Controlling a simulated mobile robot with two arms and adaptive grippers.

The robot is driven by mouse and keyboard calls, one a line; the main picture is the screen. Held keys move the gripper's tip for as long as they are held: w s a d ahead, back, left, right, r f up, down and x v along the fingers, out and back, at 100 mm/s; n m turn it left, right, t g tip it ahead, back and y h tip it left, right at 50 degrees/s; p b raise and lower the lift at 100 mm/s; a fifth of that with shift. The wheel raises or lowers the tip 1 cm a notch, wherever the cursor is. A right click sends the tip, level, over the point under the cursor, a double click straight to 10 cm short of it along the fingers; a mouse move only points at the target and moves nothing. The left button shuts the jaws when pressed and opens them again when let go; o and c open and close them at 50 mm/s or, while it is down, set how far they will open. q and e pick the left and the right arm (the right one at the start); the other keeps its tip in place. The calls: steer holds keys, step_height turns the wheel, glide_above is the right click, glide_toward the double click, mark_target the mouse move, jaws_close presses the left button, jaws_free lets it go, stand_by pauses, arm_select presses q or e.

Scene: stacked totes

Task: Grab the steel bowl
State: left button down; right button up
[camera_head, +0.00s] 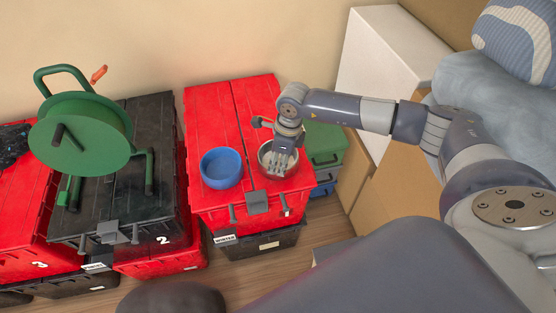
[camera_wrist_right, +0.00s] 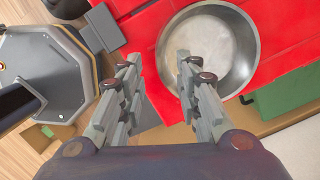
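The round steel bowl (camera_head: 265,160) stands on the red tote lid (camera_head: 213,116), just right of the blue bowl (camera_head: 221,168). In the head view my right gripper (camera_head: 282,166) points down over the steel bowl and hides part of it. In the right wrist view the steel bowl (camera_wrist_right: 212,48) looks empty. There my right gripper (camera_wrist_right: 158,60) is open with nothing between its fingers. One finger overlaps the bowl's inside and the other lies outside its rim; I cannot tell whether they touch it. My left gripper is not in view.
A green cable reel (camera_head: 82,135) stands on a black tote (camera_head: 160,120) to the left. Green bins (camera_head: 325,140) and cardboard boxes (camera_head: 395,180) stand at the right. The red lid behind the bowls is clear.

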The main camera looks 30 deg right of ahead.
steer(key=shift+w+a+f+p, duration=0.1)
steer(key=shift+w+f, duration=0.05)
steer(key=shift+f, duration=0.75)
steer(key=shift+w+a+f+p, duration=0.1)
steer(key=shift+w+a+f, duration=0.1)
steer(key=shift+f, duration=0.65)
steer(key=shift+w+a+f+p, duration=0.1)
steer(key=shift+w+f, duration=0.05)
steer(key=shift+f, duration=0.75)
jaws_close()
